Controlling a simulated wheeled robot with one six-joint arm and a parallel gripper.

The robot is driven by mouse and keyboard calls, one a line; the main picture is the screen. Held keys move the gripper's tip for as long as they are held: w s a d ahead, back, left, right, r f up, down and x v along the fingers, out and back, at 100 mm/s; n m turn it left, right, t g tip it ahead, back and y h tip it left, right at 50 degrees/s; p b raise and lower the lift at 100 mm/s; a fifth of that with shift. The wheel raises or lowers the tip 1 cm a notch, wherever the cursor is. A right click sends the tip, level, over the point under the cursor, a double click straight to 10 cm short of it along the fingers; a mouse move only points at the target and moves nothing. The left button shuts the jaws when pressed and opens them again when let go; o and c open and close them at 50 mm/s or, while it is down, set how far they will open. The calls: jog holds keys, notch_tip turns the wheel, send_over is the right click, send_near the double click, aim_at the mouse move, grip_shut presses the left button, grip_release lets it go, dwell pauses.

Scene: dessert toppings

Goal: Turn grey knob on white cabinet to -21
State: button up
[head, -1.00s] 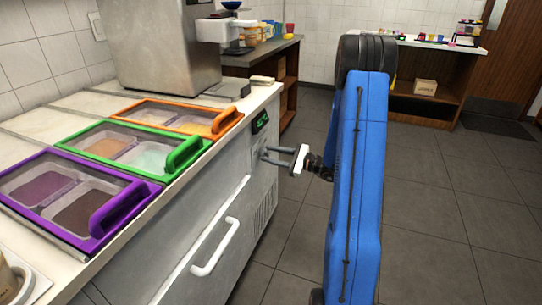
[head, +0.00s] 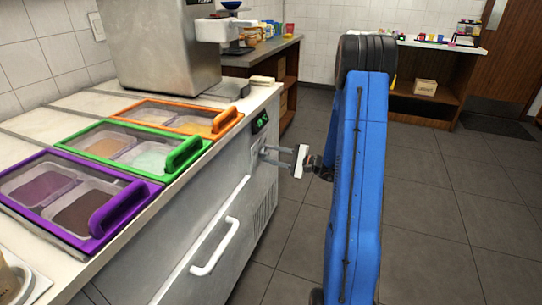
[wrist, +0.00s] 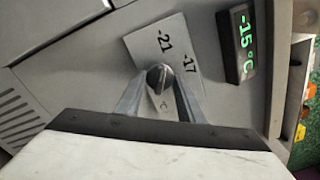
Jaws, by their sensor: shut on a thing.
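The white cabinet (head: 180,272) runs along the left of the head view. In the wrist view, the small dark grey knob (wrist: 159,75) sits on a light label plate (wrist: 150,42) marked -21 and -17, with another mark partly hidden below the knob. My gripper (wrist: 158,84) has one finger on each side of the knob and is shut on it. Which mark the knob points at is hard to tell. In the head view, my gripper (head: 264,154) reaches the cabinet's front near its far end, and its fingers hide the knob. A display (wrist: 240,44) beside the plate reads -15 °C in green.
A white door handle (head: 217,247) sticks out of the cabinet front. Purple, green and orange framed lids (head: 165,117) lie on the cabinet top. A steel machine (head: 165,50) stands behind them. The tiled floor (head: 440,220) to the right is clear.

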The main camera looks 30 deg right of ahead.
dwell(0.3)
jog(key=o, duration=1.1)
jog(key=shift+c, duration=0.2)
jog(key=v, duration=1.7)
jog(key=shift+s, duration=0.2)
jog(key=shift+d+f, duration=0.1)
jog(key=shift+d, duration=0.05)
